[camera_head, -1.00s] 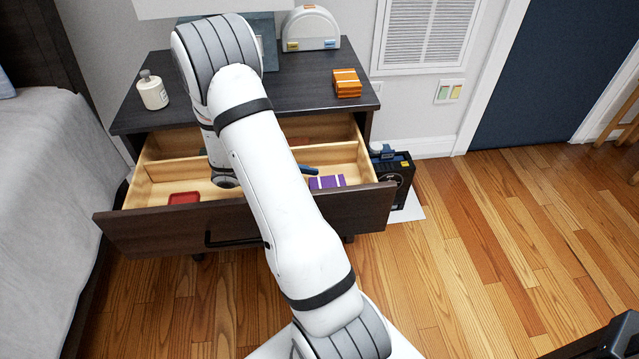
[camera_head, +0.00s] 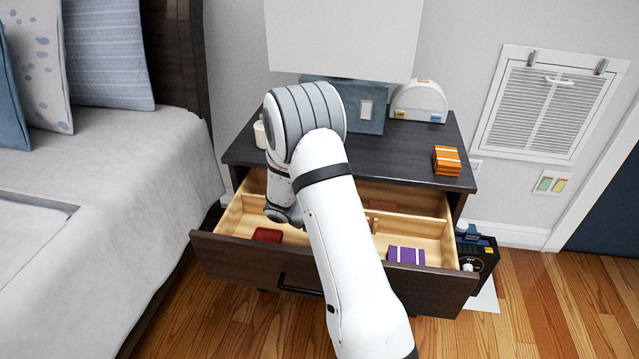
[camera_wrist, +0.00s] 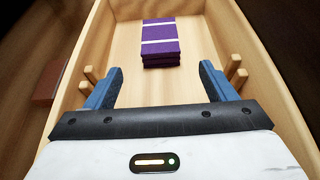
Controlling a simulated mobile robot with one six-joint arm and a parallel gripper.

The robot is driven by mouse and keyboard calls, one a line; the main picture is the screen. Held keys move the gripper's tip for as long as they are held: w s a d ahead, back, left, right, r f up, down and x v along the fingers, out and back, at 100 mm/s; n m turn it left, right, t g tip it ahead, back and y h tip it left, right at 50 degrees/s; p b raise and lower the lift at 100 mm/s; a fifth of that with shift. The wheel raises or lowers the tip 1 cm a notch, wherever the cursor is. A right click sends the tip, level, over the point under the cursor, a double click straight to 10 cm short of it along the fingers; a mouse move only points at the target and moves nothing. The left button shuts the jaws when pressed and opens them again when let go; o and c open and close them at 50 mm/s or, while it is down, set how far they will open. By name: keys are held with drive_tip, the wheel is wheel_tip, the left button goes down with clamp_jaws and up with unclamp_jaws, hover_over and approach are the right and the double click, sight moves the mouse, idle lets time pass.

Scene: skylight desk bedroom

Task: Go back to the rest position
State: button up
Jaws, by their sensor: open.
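My gripper (camera_wrist: 161,72) is open in the wrist view, its two blue fingers apart with nothing between them. It is low in or just over a wooden compartment of the open drawer (camera_head: 232,257). A stack of purple blocks with white stripes (camera_wrist: 160,42) lies beyond the fingertips, apart from them. The purple stack also shows at the drawer's right front in the head view (camera_head: 406,255). In the head view my arm hides the gripper.
A red item (camera_head: 267,235) lies in the drawer's left part. The nightstand (camera_head: 390,155) carries an orange stack (camera_head: 447,160), a white arched object (camera_head: 420,100) and a partly hidden white bottle (camera_head: 260,133). A bed (camera_head: 110,180) stands left. A black device (camera_head: 478,256) stands right. Floor lies open at right.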

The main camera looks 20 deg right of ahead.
drive_tip(key=s+a+r+m+t+y+p, duration=0.3)
drive_tip(key=r+p, duration=0.5)
drive_tip(key=r, duration=0.6)
drive_tip(key=s+a+r+m+t+y+p, duration=0.3)
drive_tip(key=r+p, duration=0.5)
drive_tip(key=r, duration=0.6)
drive_tip(key=s+a+r+m+t+y+p, duration=0.3)
drive_tip(key=s+a+r+m+y+p, duration=0.2)
drive_tip(key=r, duration=0.9)
drive_tip(key=s+a+p, duration=0.3)
drive_tip(key=shift+s+a+r+m+t+p, duration=0.25)
drive_tip(key=shift+a+m+t+p, duration=0.05)
drive_tip(key=shift+m+t+p, duration=0.1)
drive_tip(key=shift+c, duration=0.5)
